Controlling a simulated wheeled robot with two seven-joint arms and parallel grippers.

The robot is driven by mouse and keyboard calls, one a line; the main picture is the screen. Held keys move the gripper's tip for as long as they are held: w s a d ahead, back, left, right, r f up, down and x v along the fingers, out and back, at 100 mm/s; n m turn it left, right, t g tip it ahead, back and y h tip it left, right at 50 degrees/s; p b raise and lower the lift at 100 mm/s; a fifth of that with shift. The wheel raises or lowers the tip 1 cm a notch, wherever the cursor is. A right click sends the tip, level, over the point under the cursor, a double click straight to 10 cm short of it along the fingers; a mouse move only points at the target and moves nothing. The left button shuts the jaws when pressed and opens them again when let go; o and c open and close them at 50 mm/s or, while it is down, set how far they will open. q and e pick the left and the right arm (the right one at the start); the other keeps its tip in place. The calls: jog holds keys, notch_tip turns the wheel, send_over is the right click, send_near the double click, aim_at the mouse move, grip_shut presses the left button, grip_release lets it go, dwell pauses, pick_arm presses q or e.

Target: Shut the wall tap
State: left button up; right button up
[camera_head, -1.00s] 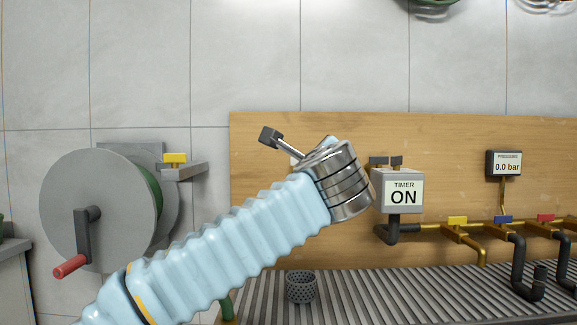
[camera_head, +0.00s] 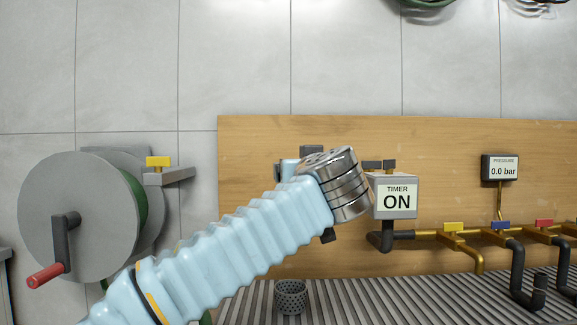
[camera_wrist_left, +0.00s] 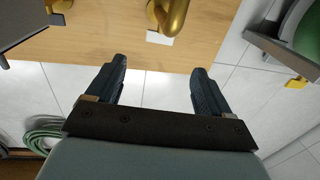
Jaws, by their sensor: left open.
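A brass tap (camera_wrist_left: 172,14) on the wooden wall board shows at the top edge of the left wrist view, cut off by the frame. A white label (camera_wrist_left: 159,38) is beside it. My left gripper (camera_wrist_left: 158,66) is open and empty, with its fingers pointing toward the board and the tap beyond and between the fingertips, apart from them. In the head view my left wrist covers this part of the board, so the tap's handle cannot be made out there. My right gripper is in neither view.
The timer box (camera_head: 397,197) reading ON is close to the right of my wrist. A hose reel (camera_head: 70,215) with a yellow-handled valve (camera_head: 158,163) is at left. Brass pipework with a yellow tap (camera_head: 454,227), blue tap and red tap runs right. The pressure display (camera_head: 500,168) reads 0.0 bar.

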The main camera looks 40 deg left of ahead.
pick_arm(q)
jog(key=p+x, duration=0.3)
jog(key=x, duration=0.7)
jog(key=shift+w+a+r, duration=0.1)
jog(key=shift+w+a, duration=0.35)
jog(key=shift+a, duration=0.05)
jog(key=c, duration=1)
jog(key=shift+s+f+t+b, duration=0.1)
jog(key=shift+f+t+b, duration=0.15)
jog(key=shift+t+b, duration=0.05)
jog(key=shift+c, duration=0.2)
jog(key=shift+a+m+t+h+b, duration=0.1)
jog(key=shift+m+t+h+b, duration=0.35)
jog(key=shift+m+h, duration=0.3)
jog(key=shift+r, duration=0.15)
